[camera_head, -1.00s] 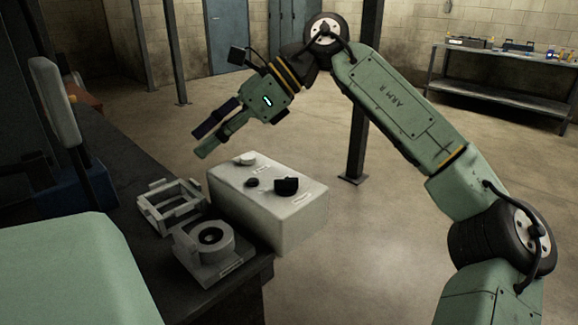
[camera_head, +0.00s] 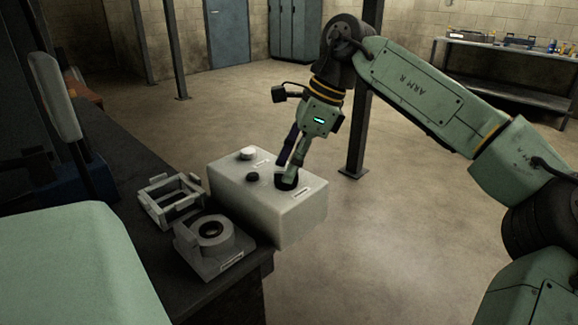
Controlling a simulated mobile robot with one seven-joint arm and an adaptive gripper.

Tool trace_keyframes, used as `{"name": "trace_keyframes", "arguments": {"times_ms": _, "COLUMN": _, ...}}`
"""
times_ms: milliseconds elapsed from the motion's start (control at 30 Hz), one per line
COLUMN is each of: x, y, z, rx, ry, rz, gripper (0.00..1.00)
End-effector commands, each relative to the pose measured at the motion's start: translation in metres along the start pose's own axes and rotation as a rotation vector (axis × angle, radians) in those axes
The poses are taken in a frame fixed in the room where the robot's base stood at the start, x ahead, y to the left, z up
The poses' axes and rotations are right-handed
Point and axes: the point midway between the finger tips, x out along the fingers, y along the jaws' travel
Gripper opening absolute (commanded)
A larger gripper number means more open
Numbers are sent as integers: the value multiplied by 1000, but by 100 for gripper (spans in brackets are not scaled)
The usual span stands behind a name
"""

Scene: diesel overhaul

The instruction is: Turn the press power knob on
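A white control box (camera_head: 232,200) stands at the edge of the dark bench. On its top are a white knob (camera_head: 248,153) at the back, a small black knob (camera_head: 252,177) in the middle and a larger black knob (camera_head: 286,183) at the right; their labels are too small to read. My gripper (camera_head: 285,172) points down over the larger black knob. Its fingers reach the knob and partly hide it. A dark finger and a green finger show close together; I cannot tell whether they grip the knob.
A grey open frame (camera_head: 160,213) and a grey block with a round bore (camera_head: 226,250) sit on the bench (camera_head: 120,215) left of the box. A dark post (camera_head: 358,150) stands behind my arm. The floor right of the box is clear.

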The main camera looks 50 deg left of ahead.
Motion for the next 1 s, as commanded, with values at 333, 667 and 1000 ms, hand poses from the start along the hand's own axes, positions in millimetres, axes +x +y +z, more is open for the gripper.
{"name": "trace_keyframes", "arguments": {"times_ms": 333, "x": 12, "y": 0, "z": 0, "rx": -1, "ry": -2, "rz": 1, "gripper": 34}}
{"name": "trace_keyframes", "arguments": {"times_ms": 667, "x": 12, "y": 0, "z": 0, "rx": -1, "ry": -2, "rz": 1, "gripper": 18}}
{"name": "trace_keyframes", "arguments": {"times_ms": 1000, "x": 12, "y": 1, "z": 1, "rx": -2, "ry": -1, "rz": 4, "gripper": 0}}
